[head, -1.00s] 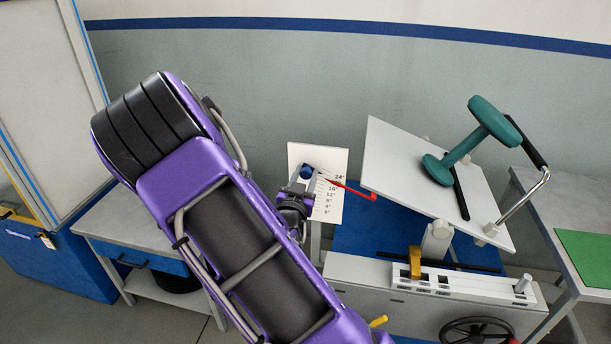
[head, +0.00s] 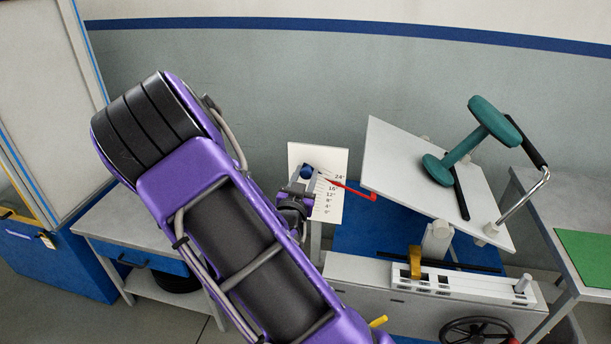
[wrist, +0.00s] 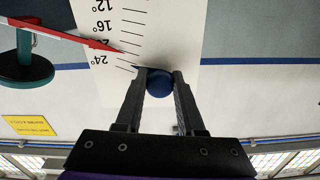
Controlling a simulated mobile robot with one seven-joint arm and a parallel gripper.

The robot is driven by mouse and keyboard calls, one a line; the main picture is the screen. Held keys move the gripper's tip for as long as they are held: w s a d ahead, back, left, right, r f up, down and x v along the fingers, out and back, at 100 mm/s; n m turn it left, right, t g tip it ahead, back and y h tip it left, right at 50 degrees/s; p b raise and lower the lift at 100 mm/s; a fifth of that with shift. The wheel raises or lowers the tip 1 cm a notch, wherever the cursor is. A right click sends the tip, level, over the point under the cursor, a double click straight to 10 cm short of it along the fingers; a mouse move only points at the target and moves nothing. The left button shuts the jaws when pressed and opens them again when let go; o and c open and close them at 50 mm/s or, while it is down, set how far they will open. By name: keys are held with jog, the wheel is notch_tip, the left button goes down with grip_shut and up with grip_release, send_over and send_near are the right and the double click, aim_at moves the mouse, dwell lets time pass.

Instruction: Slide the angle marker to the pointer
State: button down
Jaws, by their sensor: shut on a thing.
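The angle marker is a round blue knob (wrist: 159,84) with a small dark tip on its left in the wrist view. It sits on the white scale board (wrist: 182,30) close to the 24° line. My gripper (wrist: 160,76) is shut on the knob, one finger on each side. In the head view the knob (head: 307,171) shows near the board's top, between my fingers. The red pointer (head: 352,188) reaches in from the right; its tip (wrist: 118,49) lies between the 20° and 24° labels, a little apart from the marker's tip.
A tilted white plate (head: 400,170) carries a teal stool (head: 466,150) to the right of the board. A white bench unit (head: 455,283) with an orange-yellow clamp (head: 415,262) stands below. A table with a green mat (head: 590,257) is at far right. My purple arm hides much of the middle.

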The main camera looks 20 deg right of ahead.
dwell(0.3)
jog(key=shift+w+a+f+b, duration=0.15)
jog(key=shift+a+f+b, duration=0.05)
jog(key=shift+f+b, duration=0.6)
jog(key=shift+r, duration=0.2)
jog(key=c, duration=0.5)
grip_release()
jog(key=shift+a, duration=0.1)
